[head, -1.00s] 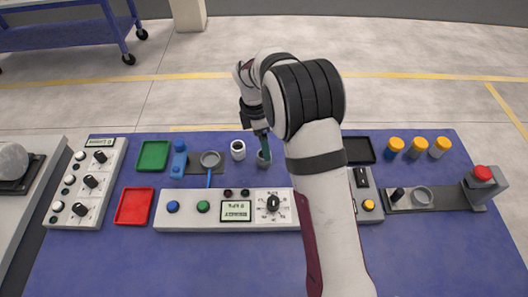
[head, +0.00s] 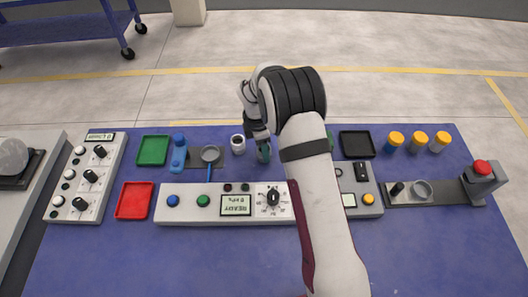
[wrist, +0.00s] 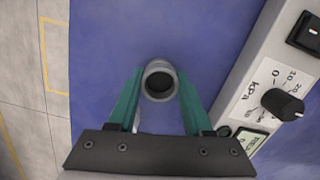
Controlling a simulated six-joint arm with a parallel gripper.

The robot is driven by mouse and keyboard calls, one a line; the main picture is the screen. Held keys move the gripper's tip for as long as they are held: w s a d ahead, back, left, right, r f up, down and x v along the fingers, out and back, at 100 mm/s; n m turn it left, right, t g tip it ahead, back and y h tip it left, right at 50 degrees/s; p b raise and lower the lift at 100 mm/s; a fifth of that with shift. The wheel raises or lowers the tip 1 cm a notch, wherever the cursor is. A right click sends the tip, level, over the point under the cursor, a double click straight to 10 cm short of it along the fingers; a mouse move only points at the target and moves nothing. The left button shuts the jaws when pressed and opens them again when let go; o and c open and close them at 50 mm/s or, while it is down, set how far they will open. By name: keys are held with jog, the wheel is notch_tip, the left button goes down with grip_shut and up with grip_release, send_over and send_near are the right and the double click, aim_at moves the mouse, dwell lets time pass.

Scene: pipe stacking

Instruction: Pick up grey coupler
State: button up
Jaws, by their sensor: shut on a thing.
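The grey coupler (wrist: 160,97) is a short hollow ring. In the wrist view it sits between the tips of my two green fingers, its open end facing the camera. My gripper (head: 263,152) is shut on it, with one finger on each side. In the head view my gripper hides most or all of the coupler. I cannot tell whether it touches the blue table or is just above it.
A white cup-like piece (head: 238,145) stands close left of my gripper. A long control panel (head: 225,202) lies just in front. A ring holder (head: 210,155), green tray (head: 153,149) and red tray (head: 135,200) are left. Yellow-capped pieces (head: 417,140) and a black tray (head: 357,143) are right.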

grip_shut()
jog(key=shift+r, duration=0.1)
